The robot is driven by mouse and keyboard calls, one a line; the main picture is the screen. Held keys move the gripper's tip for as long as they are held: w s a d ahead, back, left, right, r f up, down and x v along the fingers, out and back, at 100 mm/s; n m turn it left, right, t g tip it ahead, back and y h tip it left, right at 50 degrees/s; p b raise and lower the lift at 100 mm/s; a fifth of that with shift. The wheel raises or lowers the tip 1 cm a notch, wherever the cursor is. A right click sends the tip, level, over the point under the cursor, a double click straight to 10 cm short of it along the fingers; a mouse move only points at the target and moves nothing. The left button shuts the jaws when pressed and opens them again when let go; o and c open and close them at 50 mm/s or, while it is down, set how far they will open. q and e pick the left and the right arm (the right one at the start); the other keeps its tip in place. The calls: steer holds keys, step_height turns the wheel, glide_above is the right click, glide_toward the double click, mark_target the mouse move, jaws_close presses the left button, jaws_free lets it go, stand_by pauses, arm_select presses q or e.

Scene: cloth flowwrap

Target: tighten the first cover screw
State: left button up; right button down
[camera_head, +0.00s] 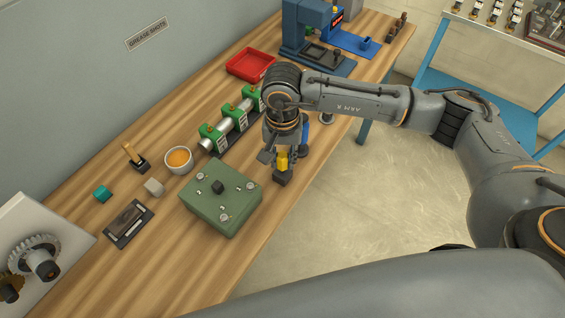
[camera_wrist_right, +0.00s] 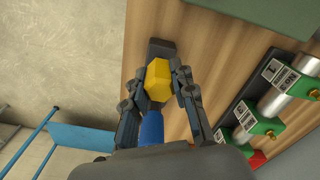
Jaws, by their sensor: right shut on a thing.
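The green box (camera_head: 207,205) sits on the bench, with a flat cover, a dark knob (camera_head: 217,187) in its middle and several round silver screws near its corners. One screw (camera_head: 224,217) is at the near corner. I cannot tell how tight any screw is. My right gripper (camera_head: 281,156) is right of the box, pointing down. It is shut on a yellow tool handle (camera_head: 283,163), also seen in the right wrist view (camera_wrist_right: 158,78). A dark block (camera_head: 283,177) is directly below the handle; I cannot tell whether they touch. The left gripper is not in view.
A blue upright object (camera_head: 304,138) stands close beside the right gripper. The bench's front edge is close to the gripper.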

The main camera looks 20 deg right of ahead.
steer(key=shift+r+p, duration=0.4)
steer(key=shift+r, duration=0.9)
steer(key=c, duration=1.9)
jaws_free()
jaws_close()
steer(key=shift+s+a+r, duration=0.1)
steer(key=shift+a+r, duration=0.2)
steer(key=shift+a, duration=0.05)
steer(key=shift+m, duration=0.8)
steer(key=s+a+r, duration=0.1)
steer(key=a, duration=0.1)
steer(key=s+a+r+b, duration=0.1)
steer(key=a, duration=0.2)
steer(key=s+a+r+b, duration=0.1)
steer(key=a, duration=0.2)
steer(key=shift+s+a+r, duration=0.15)
steer(key=shift+s+r, duration=0.15)
steer(key=shift+s, duration=0.05)
steer(key=shift+f+b, duration=0.4)
steer(key=shift+b, duration=0.4)
